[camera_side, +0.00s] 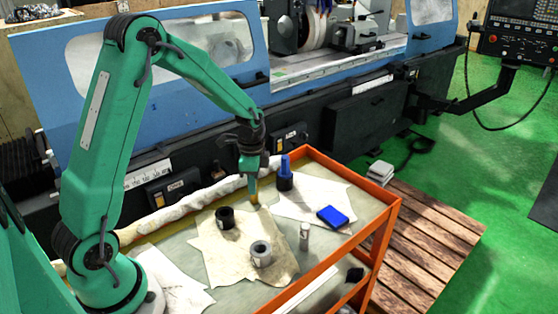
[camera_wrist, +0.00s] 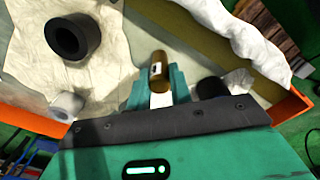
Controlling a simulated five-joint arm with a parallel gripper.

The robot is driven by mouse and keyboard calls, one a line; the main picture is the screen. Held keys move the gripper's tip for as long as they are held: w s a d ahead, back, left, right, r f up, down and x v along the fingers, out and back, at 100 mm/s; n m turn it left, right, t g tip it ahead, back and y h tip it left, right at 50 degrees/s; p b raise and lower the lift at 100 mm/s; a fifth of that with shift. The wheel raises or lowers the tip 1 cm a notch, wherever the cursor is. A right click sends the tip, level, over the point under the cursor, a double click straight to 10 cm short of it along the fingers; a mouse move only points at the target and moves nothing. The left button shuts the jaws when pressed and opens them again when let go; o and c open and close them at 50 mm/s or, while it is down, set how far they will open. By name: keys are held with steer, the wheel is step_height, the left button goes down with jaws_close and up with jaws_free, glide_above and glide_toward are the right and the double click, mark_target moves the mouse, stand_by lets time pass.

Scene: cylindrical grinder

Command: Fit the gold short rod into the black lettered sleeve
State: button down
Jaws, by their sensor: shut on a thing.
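My gripper (camera_side: 251,176) is shut on the gold short rod (camera_side: 254,192), which points down below the fingers. In the wrist view the rod (camera_wrist: 158,68) sticks out beyond the teal fingertips (camera_wrist: 159,92). Whether its lower end touches the surface is hard to tell. The black sleeve (camera_side: 225,219) stands upright on the cream cloth, left of and nearer the side camera than the rod, and apart from it. In the wrist view the black sleeve (camera_wrist: 73,36) shows its open bore at upper left. Its lettering is not readable.
A grey sleeve (camera_side: 261,254) stands on the cream cloth (camera_side: 209,252). A blue-and-black object (camera_side: 285,176), a blue box (camera_side: 332,216) and a small silver cylinder (camera_side: 304,236) are to the right. The cart's orange rim (camera_side: 350,170) and a rolled white cloth (camera_side: 207,196) border the surface.

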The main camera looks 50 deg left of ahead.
steer(key=shift+r, duration=0.2)
steer(key=shift+r, duration=0.55)
steer(key=r, duration=0.3)
steer(key=shift+s+d+r, duration=0.1)
steer(key=shift+d, duration=0.3)
steer(key=s+d+r, duration=0.3)
steer(key=d+r, duration=0.3)
steer(key=d, duration=0.4)
steer(key=shift+s+d+r, duration=0.15)
steer(key=shift+d+r, duration=0.05)
steer(key=shift+a, duration=0.15)
steer(key=n, duration=0.4)
glide_above(225, 218)
steer(key=w+a, duration=0.1)
steer(key=a, duration=0.1)
step_height(225, 218, down, 3)
steer(key=shift+f, duration=1.9)
steer(key=shift+f, duration=0.1)
steer(key=shift+f, duration=1.9)
